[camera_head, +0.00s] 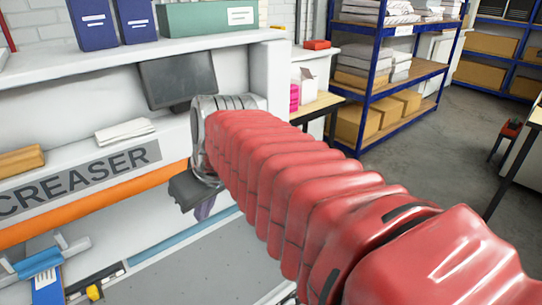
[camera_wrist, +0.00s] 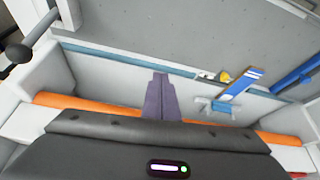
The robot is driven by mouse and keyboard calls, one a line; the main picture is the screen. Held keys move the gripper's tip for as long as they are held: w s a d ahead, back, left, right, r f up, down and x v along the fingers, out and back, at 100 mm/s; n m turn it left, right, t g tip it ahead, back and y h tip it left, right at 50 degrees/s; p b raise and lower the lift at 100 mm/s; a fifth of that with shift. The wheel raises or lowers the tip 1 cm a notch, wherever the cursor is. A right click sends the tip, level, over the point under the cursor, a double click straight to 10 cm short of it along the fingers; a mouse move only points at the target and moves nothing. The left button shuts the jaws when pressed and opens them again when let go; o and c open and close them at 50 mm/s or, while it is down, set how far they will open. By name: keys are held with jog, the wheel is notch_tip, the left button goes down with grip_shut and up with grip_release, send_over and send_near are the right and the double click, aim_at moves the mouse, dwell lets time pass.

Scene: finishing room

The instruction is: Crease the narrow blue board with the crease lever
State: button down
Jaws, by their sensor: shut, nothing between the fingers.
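A narrow blue board with white marks (camera_wrist: 243,85) lies on the creaser bed at right of centre in the wrist view. In the head view the blue board (camera_head: 47,280) shows at the lower left, cut by the frame edge. A pale blue bracket (camera_wrist: 222,108) sits at its near end. A lever with a black ball knob (camera_wrist: 18,53) stands at the upper left of the wrist view; it looks like the crease lever. My gripper (camera_wrist: 160,77) is shut and empty over the bed, apart from board and lever. Its fingers (camera_head: 205,208) are partly hidden by my wrist in the head view.
The creaser front has a lettered panel (camera_head: 85,180) and an orange bar (camera_head: 95,207). A yellow knob (camera_head: 93,292) sits on a rail beside the board. A dark monitor (camera_head: 178,78) stands behind my wrist. The grey bed (camera_wrist: 180,25) is clear. Blue shelving (camera_head: 385,75) stands behind.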

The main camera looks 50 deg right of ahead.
jog(key=w+d+r, duration=0.1)
jog(key=d+r, duration=0.1)
jog(key=d, duration=0.7)
jog(key=w+d+r, duration=0.2)
jog(key=d, duration=0.7)
jog(key=w+d+r+n, duration=0.1)
jog(key=d+r, duration=0.1)
jog(key=d, duration=0.7)
jog(key=shift+w+d+r+t, duration=0.15)
jog(key=shift+d+r+t, duration=0.15)
jog(key=shift+d+t, duration=0.1)
jog(key=shift+f, duration=0.1)
jog(key=shift+w+d+f, duration=0.1)
jog(key=shift+w+f, duration=0.1)
jog(key=shift+f, duration=1.35)
jog(key=shift+w+a+f, duration=0.1)
jog(key=shift+w+f, duration=0.05)
jog(key=shift+f, duration=1.35)
jog(key=shift+w+d+f, duration=0.1)
jog(key=shift+w+f, duration=0.1)
jog(key=shift+f, duration=1.35)
